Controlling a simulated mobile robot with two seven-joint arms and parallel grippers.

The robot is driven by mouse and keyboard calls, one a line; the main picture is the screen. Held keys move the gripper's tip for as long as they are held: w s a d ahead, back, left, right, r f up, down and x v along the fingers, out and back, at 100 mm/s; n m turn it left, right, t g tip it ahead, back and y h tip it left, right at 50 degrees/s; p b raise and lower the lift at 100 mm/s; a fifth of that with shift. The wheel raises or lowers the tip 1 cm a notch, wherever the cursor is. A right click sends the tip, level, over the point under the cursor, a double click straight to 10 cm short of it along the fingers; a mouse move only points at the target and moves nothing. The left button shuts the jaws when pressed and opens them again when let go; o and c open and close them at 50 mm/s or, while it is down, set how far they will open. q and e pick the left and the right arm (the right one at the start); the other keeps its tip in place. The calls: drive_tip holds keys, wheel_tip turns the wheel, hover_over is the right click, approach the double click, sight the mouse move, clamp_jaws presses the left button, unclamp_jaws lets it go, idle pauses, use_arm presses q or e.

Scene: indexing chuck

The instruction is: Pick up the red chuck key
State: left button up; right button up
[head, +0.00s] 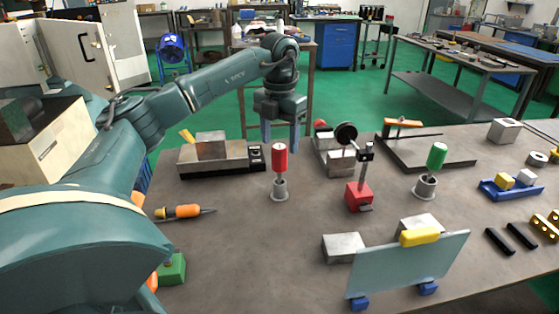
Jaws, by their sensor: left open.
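The red chuck key (280,158) stands upright in a small grey round holder (279,192) on the table. Its red cylindrical handle is at the top and a thin shank runs down into the holder. My left gripper (281,134) points down just above the red handle in the picture. Its fingers are apart and nothing shows between them. I cannot tell how far behind or above the handle they are. A similar green-handled key (437,156) stands in another grey holder (425,188) to the right. My right gripper is not in view.
A red-based stand with a post (359,195) is right of the red key. A vise-like block (212,153) lies at left. An orange-handled screwdriver (182,212) lies near the left edge. A clear upright panel (408,267) stands in front. The table middle-left is clear.

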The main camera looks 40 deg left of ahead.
sight(280, 159)
use_arm(q)
drive_tip(key=shift+f+p, duration=0.4)
drive_tip(key=shift+f, duration=2.8)
drive_tip(key=shift+c, duration=0.2)
drive_tip(key=c, duration=1.1)
drive_tip(key=shift+r, duration=0.1)
drive_tip(key=shift+c, duration=0.2)
